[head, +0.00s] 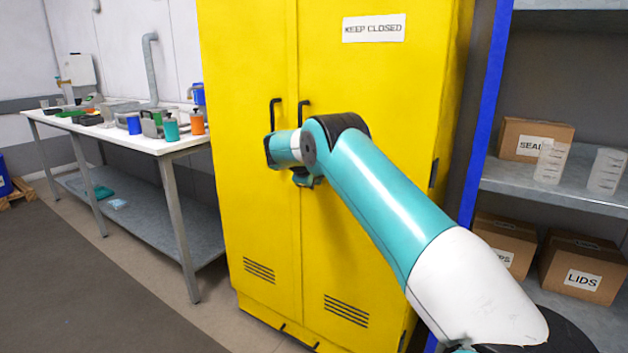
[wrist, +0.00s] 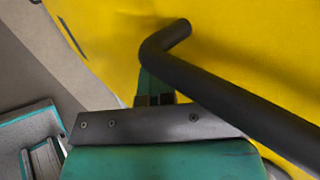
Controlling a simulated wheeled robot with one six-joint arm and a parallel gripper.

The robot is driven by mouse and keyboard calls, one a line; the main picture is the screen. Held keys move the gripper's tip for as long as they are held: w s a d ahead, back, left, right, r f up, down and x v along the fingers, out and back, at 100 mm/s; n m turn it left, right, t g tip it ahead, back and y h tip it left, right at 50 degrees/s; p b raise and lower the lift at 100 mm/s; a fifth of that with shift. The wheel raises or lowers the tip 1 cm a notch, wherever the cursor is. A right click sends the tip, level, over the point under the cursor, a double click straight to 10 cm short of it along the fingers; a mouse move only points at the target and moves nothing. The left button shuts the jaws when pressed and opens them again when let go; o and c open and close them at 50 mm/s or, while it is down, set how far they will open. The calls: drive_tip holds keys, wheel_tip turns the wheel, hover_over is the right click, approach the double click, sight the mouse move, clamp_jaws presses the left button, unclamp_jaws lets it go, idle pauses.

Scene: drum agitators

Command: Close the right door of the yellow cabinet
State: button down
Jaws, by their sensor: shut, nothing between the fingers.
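The yellow cabinet (head: 245,200) stands in the middle of the head view. Its right door (head: 385,90) carries a "KEEP CLOSED" label and looks flush, or nearly flush, with the left door (head: 240,60) along the middle seam. A black handle (head: 303,108) is on the right door near the seam; my arm covers part of the door below it. In the wrist view my gripper (wrist: 155,97) is shut and empty, close beside a black bar handle (wrist: 225,100) in front of yellow panel. I cannot tell whether it touches the bar. In the head view the fingertips are hard to make out.
A white table (head: 165,143) with bottles and trays stands left of the cabinet. A shelf (head: 560,190) with boxes and clear beakers stands at the right, behind a blue post (head: 487,110). The floor (head: 110,290) at the front left is free.

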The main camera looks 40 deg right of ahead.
drive_tip(key=shift+w+d+r+t, duration=0.2)
drive_tip(key=shift+d+t, duration=0.1)
drive_tip(key=shift+d, duration=0.1)
drive_tip(key=s+a+r+b, duration=0.3)
drive_tip(key=a+r, duration=0.3)
drive_tip(key=a, duration=0.5)
drive_tip(key=shift+s+a+r, duration=0.2)
drive_tip(key=shift+s+a, duration=0.05)
drive_tip(key=shift+s, duration=0.4)
